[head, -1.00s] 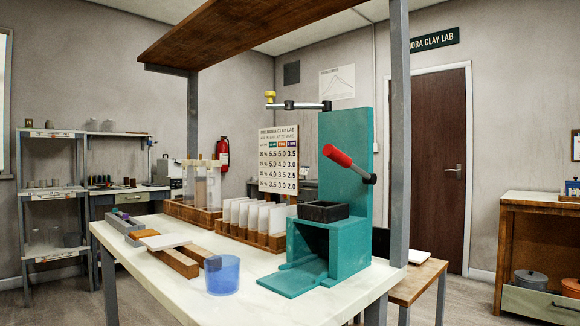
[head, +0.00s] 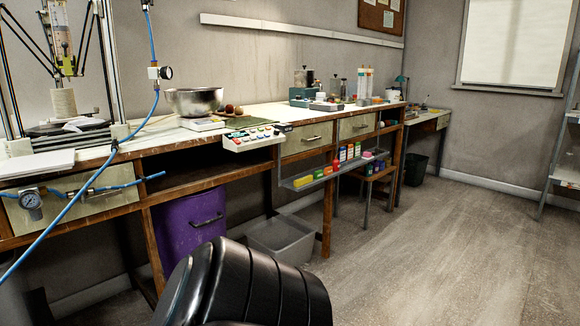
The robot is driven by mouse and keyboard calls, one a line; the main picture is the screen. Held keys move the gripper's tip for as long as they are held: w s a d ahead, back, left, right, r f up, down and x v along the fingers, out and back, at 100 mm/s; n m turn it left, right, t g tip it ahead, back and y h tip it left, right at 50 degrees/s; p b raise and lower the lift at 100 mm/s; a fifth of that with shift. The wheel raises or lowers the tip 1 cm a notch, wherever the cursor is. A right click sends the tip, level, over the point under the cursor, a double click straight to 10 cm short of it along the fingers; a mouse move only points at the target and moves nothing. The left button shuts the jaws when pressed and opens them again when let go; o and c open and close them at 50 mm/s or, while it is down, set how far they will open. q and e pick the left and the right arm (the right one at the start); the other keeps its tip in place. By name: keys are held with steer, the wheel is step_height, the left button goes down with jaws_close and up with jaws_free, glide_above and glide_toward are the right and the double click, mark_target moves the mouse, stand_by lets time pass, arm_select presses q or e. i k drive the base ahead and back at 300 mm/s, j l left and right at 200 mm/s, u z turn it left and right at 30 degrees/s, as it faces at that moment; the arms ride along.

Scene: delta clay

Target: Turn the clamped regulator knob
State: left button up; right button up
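A blue air hose (head: 134,134) hangs at the left and runs down across the front of the workbench. A small white fitting with a round dark face or knob (head: 166,73) sits on its upper part. A round pressure gauge (head: 31,201) with metal fittings is at the bench's front edge, at the far left, joined to a blue line. I cannot tell which of these is the clamped regulator knob, and no clamp shows clearly. Neither of my grippers is in view.
A black padded chair back (head: 250,285) blocks the lower middle. The long workbench (head: 250,112) carries a steel bowl (head: 194,101) and a button panel (head: 257,137). A purple bin (head: 188,235) and grey tub (head: 280,240) stand beneath. The floor (head: 440,250) at right is clear.

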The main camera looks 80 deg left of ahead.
mark_target(36, 215)
steer(key=u, duration=3.55)
